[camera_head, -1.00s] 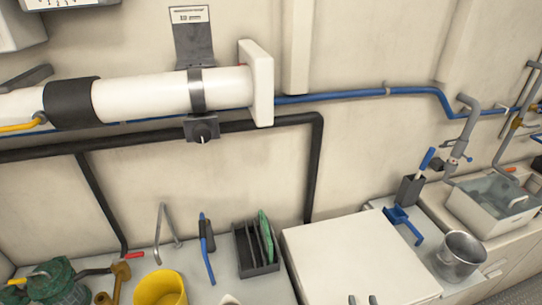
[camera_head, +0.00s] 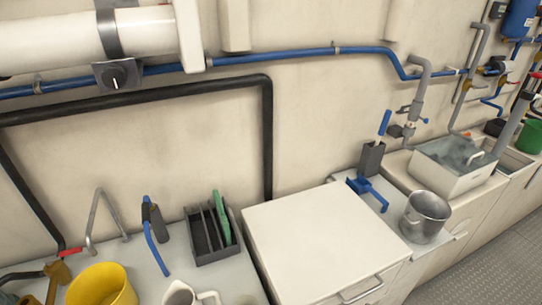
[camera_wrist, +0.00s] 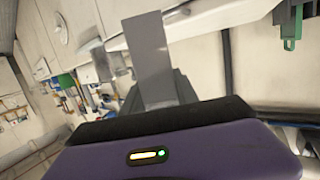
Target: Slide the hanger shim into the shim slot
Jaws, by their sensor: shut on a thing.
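In the wrist view my gripper (camera_wrist: 165,92) is shut on a flat grey plate, which I take to be the hanger shim (camera_wrist: 150,48). The plate sticks out from between the dark fingers, its far end free and touching nothing that I can make out. My gripper is not visible in the head view. There, a grey pipe hanger strap (camera_head: 109,36) wraps the thick white pipe at the top left, with a dark block and knob (camera_head: 117,75) beneath it. I cannot make out the shim slot itself.
A black pipe (camera_head: 266,140) and a blue pipe (camera_head: 290,54) run along the wall. A dark rack (camera_head: 205,258) with a green board (camera_head: 221,218), a yellow bucket (camera_head: 101,288) and a metal pot (camera_head: 425,215) stand below. The white cabinet top (camera_head: 320,235) is clear.

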